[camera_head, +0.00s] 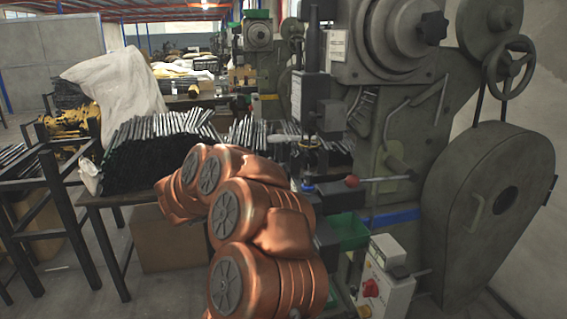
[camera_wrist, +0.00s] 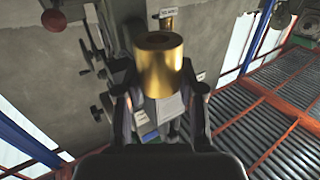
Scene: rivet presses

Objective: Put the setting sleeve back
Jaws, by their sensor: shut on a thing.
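A brass-coloured hollow cylinder, the setting sleeve (camera_wrist: 160,62), fills the middle of the wrist view. Its round top with a dark bore faces the camera. My gripper (camera_wrist: 160,90) has a dark finger on each side of it and is shut on it. A small white label (camera_wrist: 168,13) shows just beyond the sleeve, with a second small brass-coloured piece (camera_wrist: 168,23) below it. In the head view, my copper-coloured arm reaches toward the grey-green rivet press (camera_head: 395,130). The gripper and sleeve cannot be made out clearly there.
A bench with stacked dark rods (camera_head: 150,150) is on the left. A large wheel guard (camera_head: 490,205) stands at the right.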

